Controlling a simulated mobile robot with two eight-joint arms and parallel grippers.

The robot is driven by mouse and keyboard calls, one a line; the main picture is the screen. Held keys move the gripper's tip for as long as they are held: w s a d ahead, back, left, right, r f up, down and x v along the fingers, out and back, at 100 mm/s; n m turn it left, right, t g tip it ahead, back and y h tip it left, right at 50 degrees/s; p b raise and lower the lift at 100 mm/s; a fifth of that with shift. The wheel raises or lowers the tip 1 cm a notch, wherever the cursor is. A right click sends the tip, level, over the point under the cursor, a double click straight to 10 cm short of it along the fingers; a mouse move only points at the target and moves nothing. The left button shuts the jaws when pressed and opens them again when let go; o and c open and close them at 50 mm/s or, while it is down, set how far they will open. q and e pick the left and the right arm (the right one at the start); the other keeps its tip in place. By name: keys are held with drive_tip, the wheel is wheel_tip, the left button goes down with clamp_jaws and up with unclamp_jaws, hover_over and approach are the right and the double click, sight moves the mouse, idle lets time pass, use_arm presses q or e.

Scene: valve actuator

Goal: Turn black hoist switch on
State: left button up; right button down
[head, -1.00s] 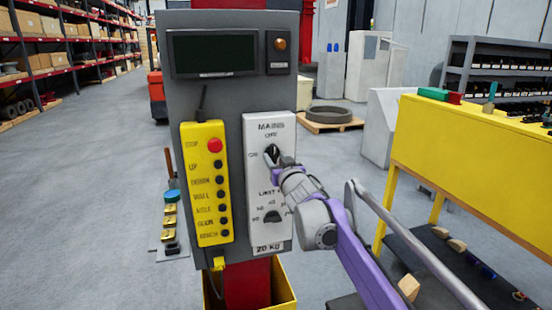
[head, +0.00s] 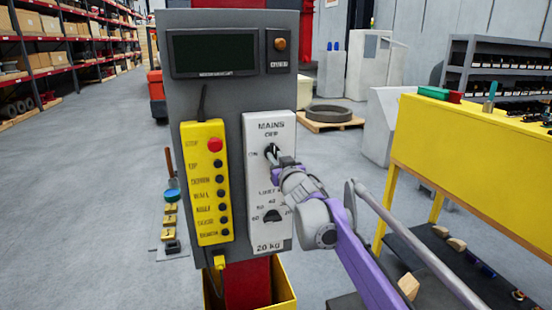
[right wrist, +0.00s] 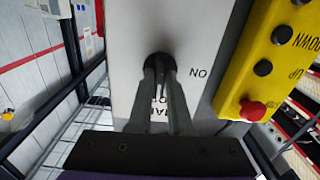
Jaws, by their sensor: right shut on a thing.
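The black hoist switch (head: 270,150) is the upper knob on the white MAINS plate (head: 284,130), between the OFF mark above it and the ON mark to its left. My right gripper (head: 275,156) reaches it from the lower right and is shut on it. In the right wrist view the two fingers (right wrist: 160,75) close around the dark round knob (right wrist: 158,60), with the plate (right wrist: 195,25) behind. The fingers hide part of the knob, so its exact pointing angle is hard to read. My left gripper is not in view.
A yellow button box (head: 207,185) with a red stop button hangs left of the plate. A second black knob (head: 271,216) sits below the switch. A dark display (head: 214,52) is above. A yellow bench (head: 480,155) stands at the right. The floor at left is open.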

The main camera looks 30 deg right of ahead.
drive_tip(key=n+p, duration=0.1)
drive_tip(key=n, duration=0.3)
drive_tip(key=shift+r+n, duration=0.1)
drive_tip(key=shift+n, duration=0.2)
drive_tip(key=n+p, duration=0.2)
drive_tip(key=n, duration=0.2)
drive_tip(key=n+p, duration=0.1)
drive_tip(key=n, duration=0.3)
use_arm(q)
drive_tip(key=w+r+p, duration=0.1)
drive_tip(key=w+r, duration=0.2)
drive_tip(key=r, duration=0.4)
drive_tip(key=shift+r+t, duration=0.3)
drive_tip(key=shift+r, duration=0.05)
use_arm(e)
drive_tip(key=shift+n, duration=2.1)
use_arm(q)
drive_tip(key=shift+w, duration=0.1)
use_arm(e)
drive_tip(key=c, duration=0.8)
unclamp_jaws()
drive_tip(key=shift+c, duration=0.2)
drive_tip(key=shift+a, duration=0.1)
